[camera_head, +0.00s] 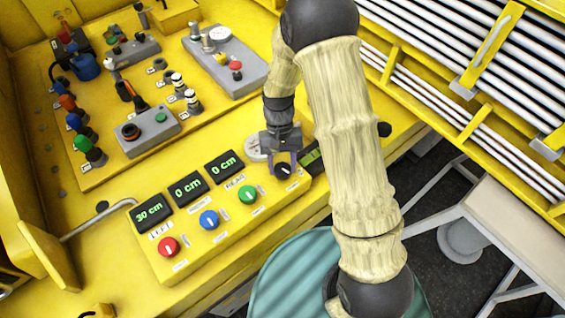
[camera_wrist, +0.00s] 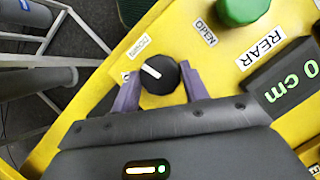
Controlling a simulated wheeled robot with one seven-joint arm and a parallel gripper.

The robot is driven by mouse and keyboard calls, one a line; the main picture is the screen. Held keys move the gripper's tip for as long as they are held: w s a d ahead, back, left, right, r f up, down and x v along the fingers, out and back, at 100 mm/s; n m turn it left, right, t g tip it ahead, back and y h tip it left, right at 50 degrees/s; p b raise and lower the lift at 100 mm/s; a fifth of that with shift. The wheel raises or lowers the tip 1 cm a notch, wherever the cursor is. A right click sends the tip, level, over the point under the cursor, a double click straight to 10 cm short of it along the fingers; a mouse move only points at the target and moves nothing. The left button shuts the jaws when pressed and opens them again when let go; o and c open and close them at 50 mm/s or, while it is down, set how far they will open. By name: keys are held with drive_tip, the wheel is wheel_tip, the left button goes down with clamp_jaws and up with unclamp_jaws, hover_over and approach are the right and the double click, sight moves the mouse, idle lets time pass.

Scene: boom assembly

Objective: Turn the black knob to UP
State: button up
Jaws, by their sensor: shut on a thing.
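The black knob (camera_head: 284,171) sits at the right end of the yellow control box. In the wrist view the black knob (camera_wrist: 163,82) is round, and its white pointer line slants toward the upper left. My gripper (camera_head: 285,163) comes down over the knob from above. In the wrist view my gripper (camera_wrist: 160,72) has one grey-purple finger on each side of the knob, shut on it. The knob's lower edge lies close to the gripper body.
The box (camera_head: 218,239) also carries a red knob (camera_head: 168,246), a blue knob (camera_head: 209,220) and a green knob (camera_head: 248,194). Above them, displays read 30 cm, 0 cm and 0 cm. A panel of levers and buttons lies behind. A white gauge (camera_head: 257,148) is beside my gripper.

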drive_tip(key=n+h, duration=0.1)
drive_tip(key=n, duration=0.3)
drive_tip(key=shift+a+n+h, duration=0.15)
drive_tip(key=shift+n+h, duration=0.15)
drive_tip(key=shift+h, duration=0.1)
drive_tip(key=n, duration=0.2)
drive_tip(key=n+t+h, duration=0.1)
drive_tip(key=n, duration=0.1)
drive_tip(key=shift+t, duration=0.3)
drive_tip(key=shift+n, duration=0.4)
drive_tip(key=o, duration=1)
drive_tip(key=shift+s+h, duration=0.1)
drive_tip(key=shift+h, duration=0.2)
drive_tip(key=shift+a+r, duration=0.1)
drive_tip(key=shift+r, duration=0.05)
drive_tip(key=b+v, duration=0.3)
drive_tip(key=v, duration=1.4)
drive_tip(key=shift+r, duration=0.15)
